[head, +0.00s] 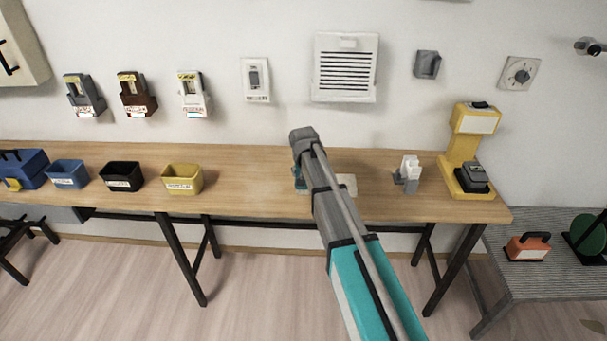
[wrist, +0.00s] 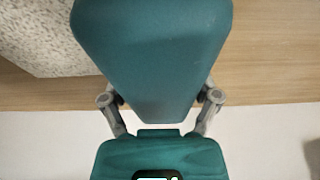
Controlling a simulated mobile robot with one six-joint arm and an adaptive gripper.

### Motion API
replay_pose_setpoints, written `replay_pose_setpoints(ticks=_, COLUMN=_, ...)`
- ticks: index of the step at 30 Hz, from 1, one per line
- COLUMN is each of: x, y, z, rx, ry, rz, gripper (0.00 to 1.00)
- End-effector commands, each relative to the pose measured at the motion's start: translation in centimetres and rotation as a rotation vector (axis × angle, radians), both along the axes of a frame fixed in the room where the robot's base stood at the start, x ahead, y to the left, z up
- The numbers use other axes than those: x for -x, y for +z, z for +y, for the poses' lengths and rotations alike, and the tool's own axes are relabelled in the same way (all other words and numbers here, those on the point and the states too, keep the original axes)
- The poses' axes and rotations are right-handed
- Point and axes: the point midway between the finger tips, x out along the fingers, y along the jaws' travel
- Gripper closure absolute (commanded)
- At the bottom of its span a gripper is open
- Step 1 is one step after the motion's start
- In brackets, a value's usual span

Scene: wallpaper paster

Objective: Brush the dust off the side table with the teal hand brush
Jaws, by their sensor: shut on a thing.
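My gripper (wrist: 160,98) is shut on the teal hand brush (wrist: 152,45), whose broad teal top fills the upper middle of the wrist view. Its bristles are not visible. In the head view my arm hides most of the gripper, and only a small teal bit (head: 299,180) shows left of the arm, over the wooden bench (head: 245,190). I cannot tell whether the brush touches the bench. A lower grey ribbed table (head: 545,284), probably the side table, stands at the right. I cannot make out dust on it.
A pale slab (head: 347,184) lies beside my arm on the bench. Blue (head: 67,174), black (head: 121,177) and yellow (head: 182,179) bins stand left, a white-grey device (head: 408,174) and yellow stand (head: 462,150) right. An orange handled block (head: 528,246) and green disc (head: 587,235) occupy the ribbed table.

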Motion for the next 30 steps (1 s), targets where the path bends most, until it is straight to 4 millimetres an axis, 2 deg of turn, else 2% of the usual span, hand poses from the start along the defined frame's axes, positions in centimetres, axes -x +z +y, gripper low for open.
replay_pose_setpoints(ticks=30, x=0.0, y=-0.9, z=-0.03, rx=0.0, ry=0.0, rz=0.0, gripper=0.7)
